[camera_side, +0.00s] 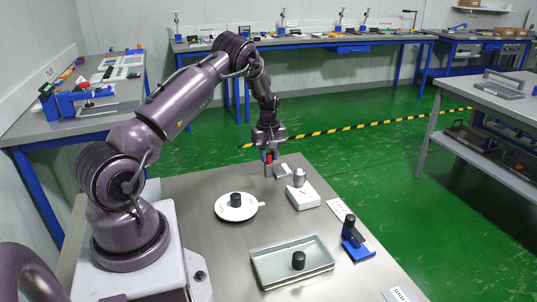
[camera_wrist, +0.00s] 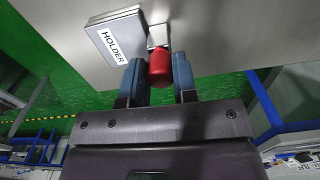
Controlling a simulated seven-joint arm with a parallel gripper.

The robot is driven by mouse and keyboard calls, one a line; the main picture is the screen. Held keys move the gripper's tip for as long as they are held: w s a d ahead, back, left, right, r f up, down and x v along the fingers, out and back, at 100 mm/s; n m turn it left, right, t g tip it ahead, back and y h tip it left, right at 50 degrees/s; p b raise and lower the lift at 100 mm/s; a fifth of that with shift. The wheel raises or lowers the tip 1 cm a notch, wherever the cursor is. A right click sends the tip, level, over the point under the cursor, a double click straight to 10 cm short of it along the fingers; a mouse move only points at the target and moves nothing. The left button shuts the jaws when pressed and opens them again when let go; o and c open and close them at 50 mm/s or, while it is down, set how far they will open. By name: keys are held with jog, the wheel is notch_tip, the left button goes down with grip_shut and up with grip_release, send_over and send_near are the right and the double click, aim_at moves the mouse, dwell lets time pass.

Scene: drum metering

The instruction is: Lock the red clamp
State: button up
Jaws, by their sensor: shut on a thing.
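The red clamp (camera_wrist: 160,68) shows in the wrist view as a red rounded piece between my two blue-grey fingers, in front of a small light metal part. In the side view the red clamp (camera_side: 268,157) is a small red spot at the back of the steel table. My gripper (camera_side: 268,152) points down over it and is shut on it; in the wrist view my gripper (camera_wrist: 159,62) has one finger on each side of it. A grey block labelled HOLDER (camera_wrist: 115,35) is beside the clamp, and in the side view the holder (camera_side: 283,171) lies just right of it.
A white box (camera_side: 304,198) bears a metal cylinder (camera_side: 299,178). A round white dish (camera_side: 225,212) holds a black knob-like piece. A grey tray (camera_side: 262,256) with another black piece and a blue stand (camera_side: 359,250) are nearer the front. Bare steel lies between them.

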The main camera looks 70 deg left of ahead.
aim_at(268, 153)
jog(key=m, duration=0.4)
jog(key=shift+m, duration=2.2)
jog(key=o, duration=0.9)
jog(key=shift+r, duration=0.1)
notch_tip(268, 153, up, 13)
jog(key=shift+f, duration=0.1)
